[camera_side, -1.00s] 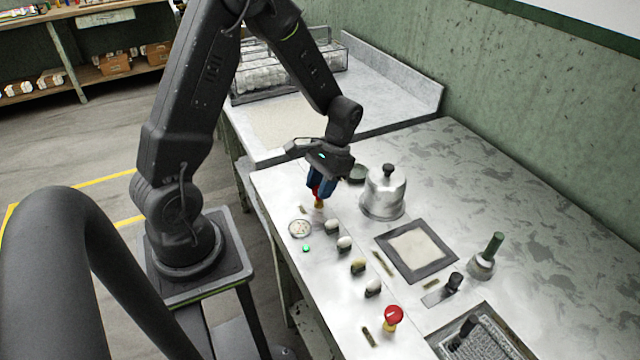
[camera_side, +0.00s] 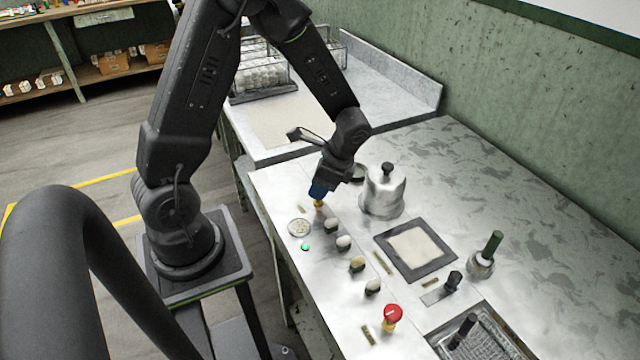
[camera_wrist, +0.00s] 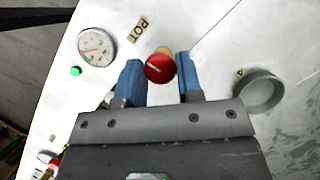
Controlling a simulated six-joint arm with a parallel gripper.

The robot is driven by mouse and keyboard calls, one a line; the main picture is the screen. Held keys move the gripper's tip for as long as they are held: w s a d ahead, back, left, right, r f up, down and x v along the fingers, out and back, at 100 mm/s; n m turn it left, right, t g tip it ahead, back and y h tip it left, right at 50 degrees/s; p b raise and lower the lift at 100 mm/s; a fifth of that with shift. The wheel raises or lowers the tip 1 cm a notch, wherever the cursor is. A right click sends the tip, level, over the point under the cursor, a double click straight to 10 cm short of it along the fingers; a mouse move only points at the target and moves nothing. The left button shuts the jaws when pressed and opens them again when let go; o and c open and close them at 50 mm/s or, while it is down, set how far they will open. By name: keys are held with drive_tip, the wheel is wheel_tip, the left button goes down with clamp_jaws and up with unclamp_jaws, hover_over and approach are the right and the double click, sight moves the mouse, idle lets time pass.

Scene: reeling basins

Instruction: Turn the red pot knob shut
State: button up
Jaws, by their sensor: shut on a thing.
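The red pot knob (camera_wrist: 159,69) shows in the wrist view as a round red cap with a pale line across it, on a yellow base. The POT label (camera_wrist: 141,30) is beside it. My gripper (camera_wrist: 158,75) has its blue fingers on either side of the knob, shut on it. In the side view my gripper (camera_side: 318,193) points down over the panel, and its fingers hide the red cap. Only the yellow base (camera_side: 319,204) shows below them.
A round gauge (camera_wrist: 97,46) and a green light (camera_wrist: 75,71) are beside the knob. A dark dish (camera_wrist: 259,91) and a metal bell-shaped lid (camera_side: 383,193) stand close on the other side. Several pale-topped knobs and a red mushroom button (camera_side: 393,315) run along the panel.

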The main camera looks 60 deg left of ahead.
drive_tip(key=shift+m, duration=0.6)
drive_tip(key=shift+t, duration=0.3)
drive_tip(key=o, duration=0.9)
drive_tip(key=shift+y, duration=0.3)
drive_tip(key=v, duration=1.4)
drive_tip(key=s+d+r+n+t+h, duration=0.1)
drive_tip(key=s+d+r+n+t, duration=0.1)
drive_tip(key=s+r+n+t, duration=0.1)
drive_tip(key=s+d+r+n+t+h, duration=0.1)
drive_tip(key=s+d+r+n+t, duration=0.1)
drive_tip(key=s, duration=0.3)
drive_tip(key=s+d+r+n+t+h, duration=0.1)
drive_tip(key=s+d+r+n+t, duration=0.2)
drive_tip(key=s+r, duration=0.1)
drive_tip(key=shift+s+n+t, duration=0.3)
drive_tip(key=shift+s+n, duration=0.1)
drive_tip(key=shift+s, duration=0.15)
